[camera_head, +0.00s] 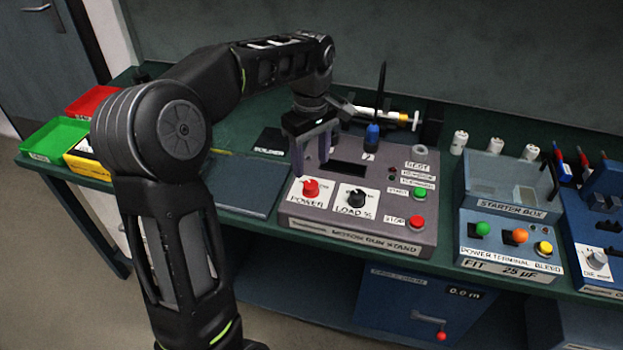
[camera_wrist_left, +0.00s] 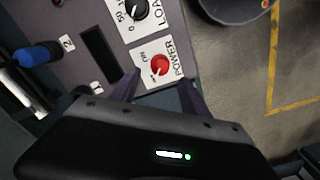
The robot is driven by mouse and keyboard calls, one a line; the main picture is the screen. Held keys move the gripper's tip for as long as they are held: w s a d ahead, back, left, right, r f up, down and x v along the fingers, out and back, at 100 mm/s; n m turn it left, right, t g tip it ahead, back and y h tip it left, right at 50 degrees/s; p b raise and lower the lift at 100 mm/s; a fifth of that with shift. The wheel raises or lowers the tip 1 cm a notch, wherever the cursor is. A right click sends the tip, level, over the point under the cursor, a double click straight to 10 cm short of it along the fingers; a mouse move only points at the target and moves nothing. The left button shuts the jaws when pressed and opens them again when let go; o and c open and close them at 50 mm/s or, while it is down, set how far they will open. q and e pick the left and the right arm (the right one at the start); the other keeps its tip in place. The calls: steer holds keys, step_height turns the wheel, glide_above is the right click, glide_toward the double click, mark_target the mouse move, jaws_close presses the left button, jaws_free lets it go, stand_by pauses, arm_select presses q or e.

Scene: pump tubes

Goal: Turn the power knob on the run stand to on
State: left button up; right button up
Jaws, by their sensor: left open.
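The grey run stand (camera_head: 386,238) sits on the green bench. Its red power knob (camera_head: 311,188) is at the front left, on a white POWER label; it also shows in the left wrist view (camera_wrist_left: 159,65). The black load knob (camera_head: 356,197) is just right of it, and shows at the top of the left wrist view (camera_wrist_left: 134,10). My left gripper (camera_head: 312,170) is open and empty, above and slightly behind the power knob. In the left wrist view its two fingertips (camera_wrist_left: 158,82) point toward the knob and appear apart from it. My right gripper is not in view.
Green START (camera_head: 420,193) and red STOP (camera_head: 417,223) buttons sit on the stand's right side. A blue plug (camera_head: 372,133) stands at its back. The starter box (camera_head: 511,240) is to the right. A flat dark panel (camera_head: 243,185) lies on the left.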

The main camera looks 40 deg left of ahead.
mark_target(311, 184)
arm_select(q)
step_height(311, 184, down, 7)
steer(key=shift+r, duration=0.1)
steer(key=shift+c, duration=0.4)
jaws_close()
stand_by(0.4)
